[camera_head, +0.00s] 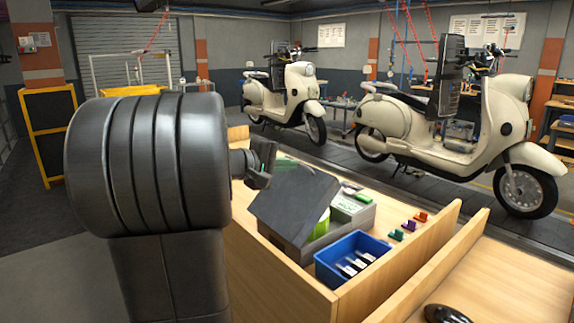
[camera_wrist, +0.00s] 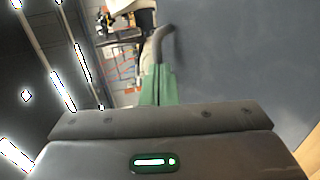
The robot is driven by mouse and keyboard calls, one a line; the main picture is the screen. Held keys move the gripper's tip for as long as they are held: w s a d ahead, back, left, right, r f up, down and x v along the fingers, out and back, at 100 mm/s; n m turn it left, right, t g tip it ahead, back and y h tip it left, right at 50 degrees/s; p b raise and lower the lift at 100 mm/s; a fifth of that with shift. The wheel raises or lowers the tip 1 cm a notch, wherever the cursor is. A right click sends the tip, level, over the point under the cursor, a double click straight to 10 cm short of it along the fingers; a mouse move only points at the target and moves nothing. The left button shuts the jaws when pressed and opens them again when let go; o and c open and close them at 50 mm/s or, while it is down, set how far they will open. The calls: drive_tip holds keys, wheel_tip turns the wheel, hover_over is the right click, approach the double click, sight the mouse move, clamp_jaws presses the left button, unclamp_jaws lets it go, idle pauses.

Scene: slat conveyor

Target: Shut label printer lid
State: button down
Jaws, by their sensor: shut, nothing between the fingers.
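The label printer (camera_head: 303,253) is a grey box on the wooden workbench. Its dark flat lid (camera_head: 292,203) is raised and tilted, with a light green roll (camera_head: 318,226) partly showing under it. My gripper (camera_head: 262,168) is beside the lid's upper left edge, partly hidden by my own dark wrist. In the wrist view my gripper (camera_wrist: 158,82) shows green, shut fingers with nothing between them. The lid's dark face (camera_wrist: 240,55) fills the right of that view, close beside the fingers. I cannot tell if they touch it.
Small coloured pieces (camera_head: 409,226) lie further right, before the bench's raised wooden edge. Cream scooters (camera_head: 455,125) stand on the conveyor beyond.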

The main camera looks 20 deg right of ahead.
sight(315, 178)
drive_tip(key=shift+d, duration=0.1)
drive_tip(key=shift+w+d+y+p, duration=0.3)
drive_tip(key=shift+d+y+p, duration=0.2)
drive_tip(key=shift+d+p, duration=0.5)
drive_tip(key=d+f+y+p, duration=0.1)
drive_tip(key=p, duration=0.1)
drive_tip(key=w+d+g+y+p, duration=0.1)
drive_tip(key=d+p, duration=0.1)
drive_tip(key=d+f+y+p, duration=0.1)
drive_tip(key=p, duration=0.1)
drive_tip(key=shift+w+d+f+y+p, duration=0.25)
drive_tip(key=shift+w+f+y+p, duration=0.05)
drive_tip(key=shift+w+p, duration=0.1)
drive_tip(key=shift+g+y, duration=0.3)
drive_tip(key=shift+y, duration=0.1)
drive_tip(key=x, duration=0.3)
drive_tip(key=b+x, duration=0.1)
drive_tip(key=shift+a+f, duration=0.15)
drive_tip(key=shift+f, duration=0.35)
drive_tip(key=shift+b+x, duration=0.55)
drive_tip(key=shift+x, duration=0.25)
drive_tip(key=shift+s+a+f, duration=0.1)
drive_tip(key=shift+f, duration=0.05)
